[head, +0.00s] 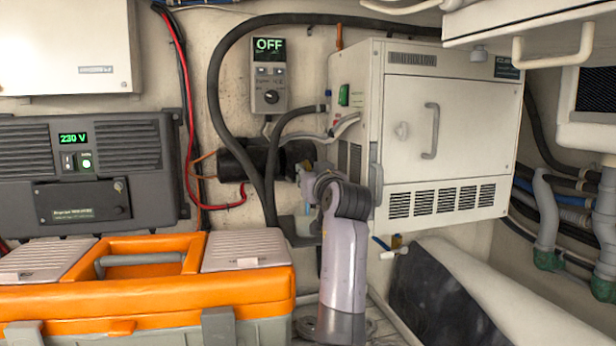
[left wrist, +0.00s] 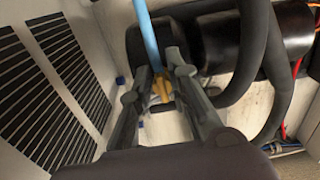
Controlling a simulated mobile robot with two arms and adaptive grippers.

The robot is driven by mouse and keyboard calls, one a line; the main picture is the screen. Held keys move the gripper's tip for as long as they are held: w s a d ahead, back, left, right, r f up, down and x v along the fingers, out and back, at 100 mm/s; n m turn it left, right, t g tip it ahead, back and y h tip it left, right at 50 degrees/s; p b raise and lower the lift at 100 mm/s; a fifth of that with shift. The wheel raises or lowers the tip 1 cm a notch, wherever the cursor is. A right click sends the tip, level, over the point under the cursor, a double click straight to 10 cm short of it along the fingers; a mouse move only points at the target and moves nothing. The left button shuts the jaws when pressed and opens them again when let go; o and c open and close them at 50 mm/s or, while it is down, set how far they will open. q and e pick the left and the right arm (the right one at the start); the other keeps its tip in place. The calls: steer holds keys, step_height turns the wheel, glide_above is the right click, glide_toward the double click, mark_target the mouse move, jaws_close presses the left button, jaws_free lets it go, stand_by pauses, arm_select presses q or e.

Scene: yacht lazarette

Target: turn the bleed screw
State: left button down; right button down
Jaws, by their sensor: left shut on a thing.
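A small yellow bleed screw (left wrist: 161,88) shows in the left wrist view, in front of a dark housing and below a light blue hose (left wrist: 148,35). My left gripper (left wrist: 166,76) has its two grey fingers shut on this yellow piece, one on each side. The fingers cover part of it, so its turn angle is hard to tell. In the head view my left arm rises in front of the dark pump (head: 243,160), and my wrist hides the screw and most of the fingers. My right gripper is not in view.
A white cabinet (head: 450,120) with vents stands just right of my wrist. Black hoses (head: 214,90) loop around the pump. An orange toolbox (head: 200,285) fills the lower left. A control panel (head: 268,75) reading OFF hangs above the pump.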

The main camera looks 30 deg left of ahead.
arm_select(q)
steer(key=c, duration=1.6)
jaws_free()
steer(key=v, duration=0.7)
steer(key=shift+d, duration=0.2)
steer(key=shift+s+r, duration=0.1)
steer(key=shift+s, duration=0.05)
